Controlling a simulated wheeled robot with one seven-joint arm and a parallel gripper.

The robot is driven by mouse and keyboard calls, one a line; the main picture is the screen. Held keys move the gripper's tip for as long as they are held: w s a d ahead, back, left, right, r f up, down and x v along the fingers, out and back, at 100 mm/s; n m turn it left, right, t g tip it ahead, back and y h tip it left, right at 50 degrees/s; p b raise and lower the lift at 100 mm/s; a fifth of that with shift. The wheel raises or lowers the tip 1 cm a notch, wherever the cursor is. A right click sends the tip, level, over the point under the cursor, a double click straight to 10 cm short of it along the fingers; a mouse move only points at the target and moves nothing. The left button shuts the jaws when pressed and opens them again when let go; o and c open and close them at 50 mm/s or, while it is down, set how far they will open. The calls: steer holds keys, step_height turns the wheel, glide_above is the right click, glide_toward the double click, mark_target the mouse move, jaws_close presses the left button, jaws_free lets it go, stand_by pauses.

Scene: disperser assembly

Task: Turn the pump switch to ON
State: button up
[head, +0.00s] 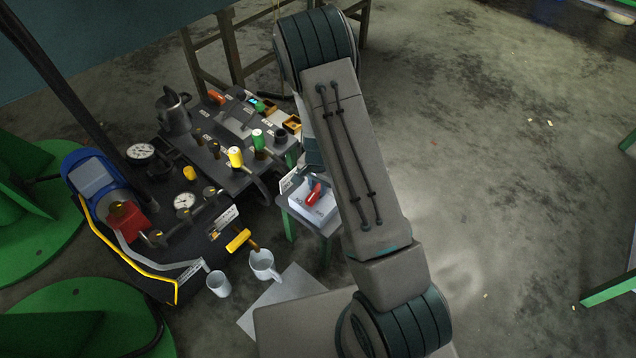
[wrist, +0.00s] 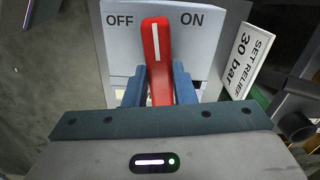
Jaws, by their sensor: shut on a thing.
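The pump switch is a red lever (wrist: 157,48) with a white stripe, on a light panel (wrist: 204,49) marked OFF at left and ON at right. In the wrist view the lever points nearly straight up, between the two words, leaning very slightly to the OFF side. My gripper (wrist: 158,86) has its two blue fingers on either side of the lever's lower part and is shut on it. In the head view the red lever (head: 313,194) shows on a small white box (head: 318,209), partly beside my arm, which hides most of my gripper.
A "SET RELIEF 30 bar" plate (wrist: 249,61) stands right of the panel. In the head view a dark bench (head: 232,179) with gauges, valves and a kettle-like pot (head: 173,110) lies left of my arm. Two white cups stand near its front. Open floor lies right.

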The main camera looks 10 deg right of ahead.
mark_target(318, 188)
steer(key=shift+m+p, duration=0.3)
steer(key=shift+m, duration=0.5)
steer(key=o, duration=1)
step_height(318, 188, up, 14)
steer(key=p, duration=0.4)
steer(key=shift+f+p, duration=0.1)
steer(key=shift+p, duration=0.25)
